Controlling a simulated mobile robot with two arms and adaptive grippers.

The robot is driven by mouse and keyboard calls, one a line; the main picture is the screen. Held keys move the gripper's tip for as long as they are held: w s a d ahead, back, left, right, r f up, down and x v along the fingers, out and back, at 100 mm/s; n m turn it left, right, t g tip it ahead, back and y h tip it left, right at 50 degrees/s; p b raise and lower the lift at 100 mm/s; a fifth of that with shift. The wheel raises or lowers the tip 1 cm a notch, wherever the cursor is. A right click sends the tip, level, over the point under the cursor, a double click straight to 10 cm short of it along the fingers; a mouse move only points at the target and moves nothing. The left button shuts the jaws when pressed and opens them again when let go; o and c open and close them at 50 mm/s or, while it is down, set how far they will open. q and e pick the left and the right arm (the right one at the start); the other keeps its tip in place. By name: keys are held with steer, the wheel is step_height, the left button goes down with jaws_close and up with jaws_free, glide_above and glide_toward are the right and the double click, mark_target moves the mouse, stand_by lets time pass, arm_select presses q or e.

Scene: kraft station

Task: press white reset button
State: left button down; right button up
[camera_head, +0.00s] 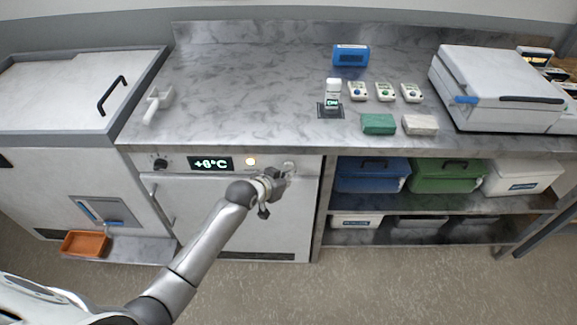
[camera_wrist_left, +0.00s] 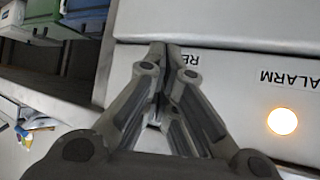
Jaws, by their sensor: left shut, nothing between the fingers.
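My left gripper (camera_head: 284,171) is shut and empty, at the right part of the fridge's front control panel. In the left wrist view its closed fingertips (camera_wrist_left: 165,50) lie against or just in front of the white panel, beside a label that reads "RE", the rest hidden by the fingers. A pale round shape, apparently the white reset button (camera_head: 289,164), shows at the fingertips in the head view. The button is hidden in the left wrist view, so I cannot tell whether the fingers touch it. My right gripper is not in view.
The lit alarm lamp (camera_head: 251,161) is left of the gripper; it also glows in the left wrist view (camera_wrist_left: 282,121). The display (camera_head: 210,163) reads "+6°C", with a black knob (camera_head: 160,164) further left. The marble counter (camera_head: 240,90) overhangs above. Shelves with bins (camera_head: 372,175) stand at right.

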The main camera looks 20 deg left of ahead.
arm_select(q)
steer(key=shift+w+a, duration=0.1)
steer(key=shift+w, duration=0.25)
steer(key=shift+w+a, duration=0.1)
steer(key=shift+w, duration=0.3)
stand_by(0.8)
steer(key=shift+s+d+p, duration=0.25)
steer(key=shift+s+p, duration=0.45)
steer(key=shift+s, duration=0.15)
